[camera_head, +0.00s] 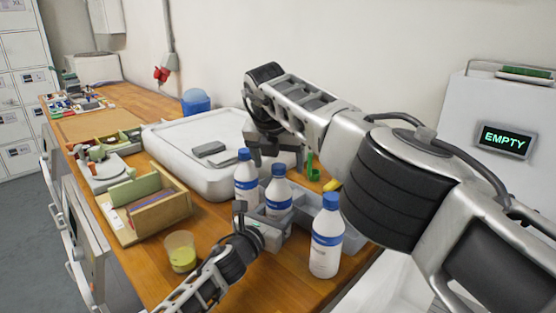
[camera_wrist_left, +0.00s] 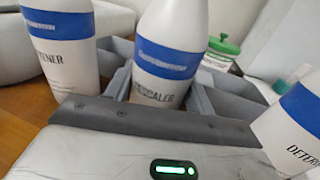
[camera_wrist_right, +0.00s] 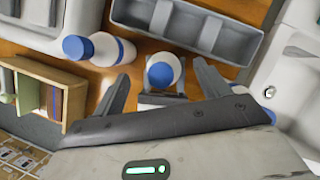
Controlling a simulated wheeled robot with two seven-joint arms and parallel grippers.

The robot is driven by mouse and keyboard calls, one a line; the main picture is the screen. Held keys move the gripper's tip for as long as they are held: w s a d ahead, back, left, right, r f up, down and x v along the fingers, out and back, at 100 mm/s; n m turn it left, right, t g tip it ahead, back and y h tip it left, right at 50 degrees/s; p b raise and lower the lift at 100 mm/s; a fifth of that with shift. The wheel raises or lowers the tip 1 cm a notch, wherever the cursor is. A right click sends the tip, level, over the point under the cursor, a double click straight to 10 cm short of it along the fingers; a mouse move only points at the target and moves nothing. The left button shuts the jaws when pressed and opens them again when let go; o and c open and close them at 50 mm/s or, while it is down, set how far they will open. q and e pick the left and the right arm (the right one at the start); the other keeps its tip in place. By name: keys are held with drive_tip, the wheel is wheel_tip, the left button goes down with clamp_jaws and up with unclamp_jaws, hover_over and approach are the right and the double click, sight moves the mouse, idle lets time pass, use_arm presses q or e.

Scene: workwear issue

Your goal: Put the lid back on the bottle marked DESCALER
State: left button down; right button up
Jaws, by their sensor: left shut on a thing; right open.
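The DESCALER bottle (camera_wrist_left: 165,65) stands upright in the middle of the left wrist view, white with a blue band; its top is cut off there. It is the middle bottle (camera_head: 278,197) in the head view, with a blue lid (camera_head: 278,170) on top. My left gripper (camera_head: 262,222) is shut on this bottle, low on its body. My right gripper (camera_head: 275,152) is open above it. In the right wrist view the blue lid (camera_wrist_right: 160,75) sits between the spread fingers (camera_wrist_right: 162,68), apart from them. Whether the lid is fully seated cannot be told.
The SOFTENER bottle (camera_wrist_left: 62,45) and DETERGENT bottle (camera_wrist_left: 295,120) stand either side. A grey caddy (camera_wrist_right: 140,15) is close beside the bottle. A yellow-green cup (camera_head: 180,252), wooden organizer (camera_head: 165,214) and white tub (camera_head: 170,140) are to the left. A green-lidded jar (camera_wrist_left: 222,48) stands behind.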

drive_tip(key=shift+v, duration=0.75)
drive_tip(key=v, duration=1)
drive_tip(key=shift+s+r, duration=0.2)
drive_tip(key=shift+r, duration=0.05)
use_arm(q)
drive_tip(key=shift+c, duration=2.3)
unclamp_jaws()
